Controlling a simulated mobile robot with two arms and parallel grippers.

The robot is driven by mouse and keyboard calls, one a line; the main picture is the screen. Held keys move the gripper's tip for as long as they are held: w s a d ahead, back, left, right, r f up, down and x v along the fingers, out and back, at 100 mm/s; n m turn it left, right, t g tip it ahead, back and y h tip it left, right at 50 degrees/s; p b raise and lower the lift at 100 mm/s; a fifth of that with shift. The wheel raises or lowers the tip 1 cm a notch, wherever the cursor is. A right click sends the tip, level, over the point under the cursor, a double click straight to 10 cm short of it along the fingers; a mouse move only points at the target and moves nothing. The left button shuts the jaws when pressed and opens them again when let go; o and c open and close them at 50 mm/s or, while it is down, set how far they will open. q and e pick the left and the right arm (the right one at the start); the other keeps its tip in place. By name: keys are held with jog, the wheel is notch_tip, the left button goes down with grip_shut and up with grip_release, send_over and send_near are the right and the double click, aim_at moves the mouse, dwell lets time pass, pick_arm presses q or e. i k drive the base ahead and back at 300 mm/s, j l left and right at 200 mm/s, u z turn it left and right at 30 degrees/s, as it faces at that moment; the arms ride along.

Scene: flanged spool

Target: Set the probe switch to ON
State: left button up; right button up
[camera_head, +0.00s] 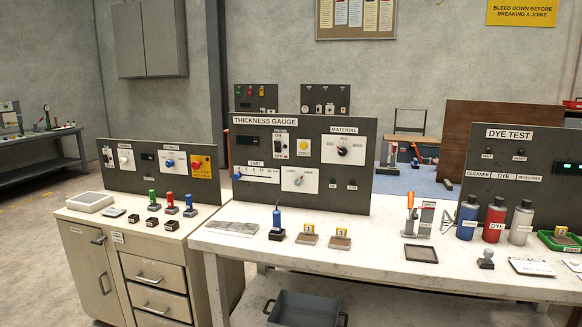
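The Thickness Gauge panel (300,119) stands upright at the back of the white bench, in the middle of the view. A small white plate on its upper left carries a dark switch (279,145), which looks like the probe switch. Its lettering is too small to read surely, and I cannot tell which way the switch is set. A yellow button (303,146) sits right of it, and a dark display (252,140) sits left. Below are a limit slider (237,176) and a round knob (299,181). Neither of my grippers is in view.
A material knob (342,151) is on the panel's right. In front stand a blue-handled probe (277,221) and two numbered blocks (308,236). A cabinet (124,250) with another panel stands left. Dye Test bottles (494,220) stand right. The bench (365,262) has bare room in front.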

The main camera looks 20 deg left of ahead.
aim_at(278, 144)
jog(key=i+j+z, duration=0.3)
jog(key=j, duration=0.75)
jog(key=i+j+z, duration=0.25)
jog(key=j, duration=0.85)
jog(key=i+j+z, duration=0.3)
jog(key=j, duration=0.85)
jog(key=j+z, duration=0.3)
jog(key=j, duration=0.85)
